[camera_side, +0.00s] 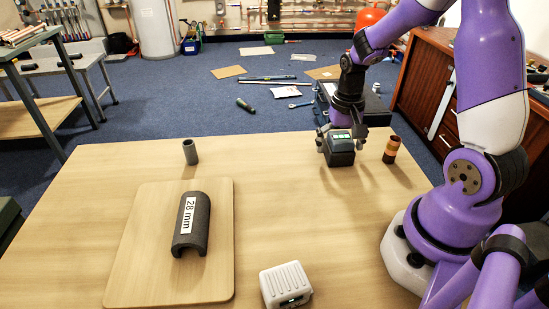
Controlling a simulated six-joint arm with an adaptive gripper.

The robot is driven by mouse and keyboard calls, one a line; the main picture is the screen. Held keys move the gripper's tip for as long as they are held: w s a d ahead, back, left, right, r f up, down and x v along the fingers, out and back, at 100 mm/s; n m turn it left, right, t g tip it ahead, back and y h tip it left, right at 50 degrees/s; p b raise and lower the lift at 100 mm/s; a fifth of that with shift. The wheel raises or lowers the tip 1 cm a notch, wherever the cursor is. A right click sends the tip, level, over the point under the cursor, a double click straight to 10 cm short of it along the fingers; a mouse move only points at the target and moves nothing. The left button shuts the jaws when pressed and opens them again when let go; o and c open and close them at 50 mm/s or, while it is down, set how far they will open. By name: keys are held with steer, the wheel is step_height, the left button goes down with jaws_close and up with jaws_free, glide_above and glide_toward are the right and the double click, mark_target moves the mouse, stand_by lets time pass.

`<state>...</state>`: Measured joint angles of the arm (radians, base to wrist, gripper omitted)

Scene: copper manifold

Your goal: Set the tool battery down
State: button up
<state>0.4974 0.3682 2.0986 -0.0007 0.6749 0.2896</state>
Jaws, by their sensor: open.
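A brown banded cylinder (391,149) stands close to the right of my gripper. A grey tube (190,151) stands at the back left. A board (140,250) bears a dark half-pipe labelled 28 mm (192,222). A white ribbed box (285,285) is at the front. The table's middle is clear.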

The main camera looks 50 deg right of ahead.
mark_target(341, 137)
step_height(341, 137, up, 12)
steer(key=shift+a, duration=0.15)
steer(key=s+a+r+n+t, duration=0.2)
steer(key=a+n, duration=0.2)
steer(key=a, duration=0.2)
steer(key=s+a+r+n+t, duration=0.2)
steer(key=a+n+t, duration=0.1)
steer(key=a+n, duration=0.2)
steer(key=shift+s+a+t, duration=0.2)
steer(key=shift+a+t, duration=0.1)
steer(key=shift+a, duration=0.75)
